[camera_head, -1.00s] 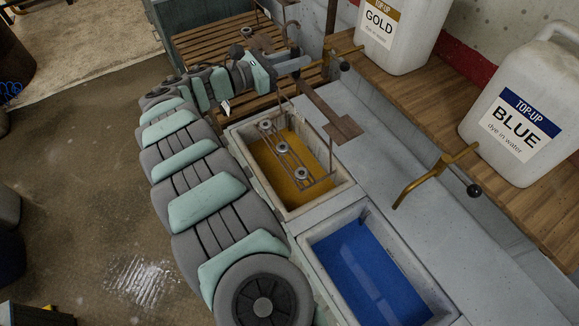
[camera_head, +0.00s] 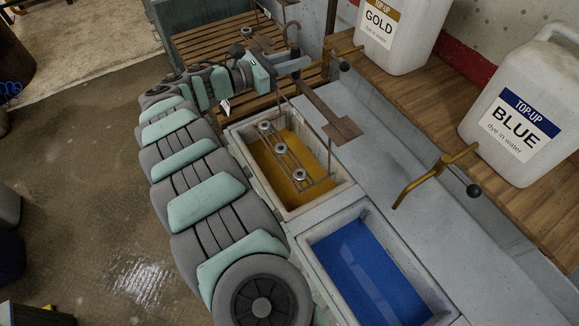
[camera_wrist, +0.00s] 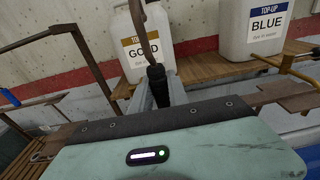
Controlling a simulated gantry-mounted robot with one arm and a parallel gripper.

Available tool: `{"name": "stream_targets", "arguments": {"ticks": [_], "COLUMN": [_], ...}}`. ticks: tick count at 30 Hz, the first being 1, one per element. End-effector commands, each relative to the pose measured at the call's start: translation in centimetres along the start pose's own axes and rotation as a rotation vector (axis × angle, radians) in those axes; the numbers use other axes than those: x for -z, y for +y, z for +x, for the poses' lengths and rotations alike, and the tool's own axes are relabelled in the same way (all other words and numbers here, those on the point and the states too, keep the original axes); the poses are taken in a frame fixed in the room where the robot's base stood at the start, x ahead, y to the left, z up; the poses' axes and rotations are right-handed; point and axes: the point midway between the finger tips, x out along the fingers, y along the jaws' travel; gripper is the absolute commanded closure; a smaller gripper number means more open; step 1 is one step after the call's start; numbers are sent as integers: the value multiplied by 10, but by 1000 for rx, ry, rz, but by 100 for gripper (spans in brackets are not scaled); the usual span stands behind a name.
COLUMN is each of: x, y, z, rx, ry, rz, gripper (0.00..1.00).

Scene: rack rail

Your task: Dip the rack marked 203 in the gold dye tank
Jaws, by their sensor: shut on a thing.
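A rusty metal rack with a thin wire frame and three round metal pieces (camera_head: 280,149) hangs over the gold dye tank (camera_head: 343,190). Its frame overlaps the gold dye in the picture, and I cannot tell whether it touches the liquid. A flat brown crossbar with a plate (camera_head: 343,128) shows above the tank's far side. My gripper (camera_head: 291,64) is shut on the rack's upper part, and the hook stem (camera_wrist: 145,32) rises from the grip in the wrist view. No number is readable on the rack. A small white tag (camera_head: 225,107) shows near my wrist.
The blue dye tank (camera_head: 310,240) sits beside the gold one, nearer the camera. Brass taps (camera_head: 430,177) reach toward the tanks. Jugs marked GOLD (camera_head: 398,40) and BLUE (camera_head: 515,125) stand on the wooden shelf. Slatted wood (camera_head: 205,45) lies beyond the gold tank.

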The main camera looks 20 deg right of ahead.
Motion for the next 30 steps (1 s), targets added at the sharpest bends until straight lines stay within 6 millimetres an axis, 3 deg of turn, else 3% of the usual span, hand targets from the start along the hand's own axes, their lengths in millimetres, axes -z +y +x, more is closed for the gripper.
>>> {"name": "stream_targets", "arguments": {"ticks": [11, 30], "x": [3, 84], "y": [1, 1], "z": [0, 6], "rx": [6, 6], "ry": [22, 22], "rz": [4, 6], "gripper": [100, 100]}}
